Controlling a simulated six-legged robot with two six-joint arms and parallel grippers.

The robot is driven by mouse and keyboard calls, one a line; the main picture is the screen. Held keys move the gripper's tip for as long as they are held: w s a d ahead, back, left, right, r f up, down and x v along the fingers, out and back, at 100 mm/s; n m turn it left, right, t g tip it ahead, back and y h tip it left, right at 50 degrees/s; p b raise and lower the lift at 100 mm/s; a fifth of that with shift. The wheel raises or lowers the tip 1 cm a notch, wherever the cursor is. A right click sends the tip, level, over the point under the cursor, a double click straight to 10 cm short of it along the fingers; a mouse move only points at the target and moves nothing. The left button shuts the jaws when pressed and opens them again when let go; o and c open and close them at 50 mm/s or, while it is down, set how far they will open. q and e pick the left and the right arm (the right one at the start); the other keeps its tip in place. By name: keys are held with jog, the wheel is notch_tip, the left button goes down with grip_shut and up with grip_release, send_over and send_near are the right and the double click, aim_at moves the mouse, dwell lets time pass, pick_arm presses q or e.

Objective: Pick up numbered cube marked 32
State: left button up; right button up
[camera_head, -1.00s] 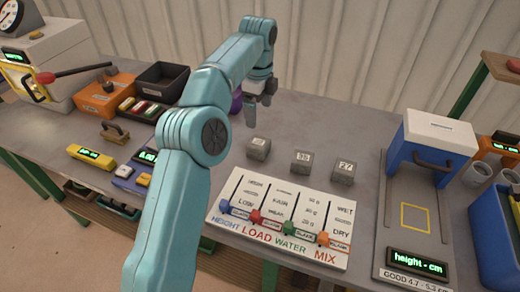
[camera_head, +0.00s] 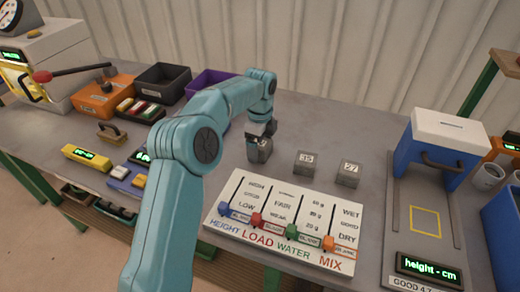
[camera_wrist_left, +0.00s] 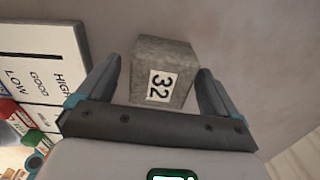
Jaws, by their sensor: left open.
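The grey cube marked 32 (camera_wrist_left: 161,75) sits between the two fingers of my open left gripper (camera_wrist_left: 150,88) in the left wrist view. A gap shows between the cube and the fingers there. In the head view, my left gripper (camera_head: 260,140) is lowered over this cube (camera_head: 259,152) on the table, and it partly covers it. My right gripper does not show.
Two more grey cubes, marked 35 (camera_head: 304,163) and 27 (camera_head: 348,174), stand to the right. A white board with coloured sliders (camera_head: 285,221) lies in front. A blue and white device (camera_head: 440,145) stands at the right. Purple (camera_head: 208,85) and black (camera_head: 165,82) bins are behind left.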

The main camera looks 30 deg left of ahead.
pick_arm(q)
jog(key=shift+w, duration=0.1)
jog(key=c, duration=1.4)
jog(key=shift+r, duration=0.1)
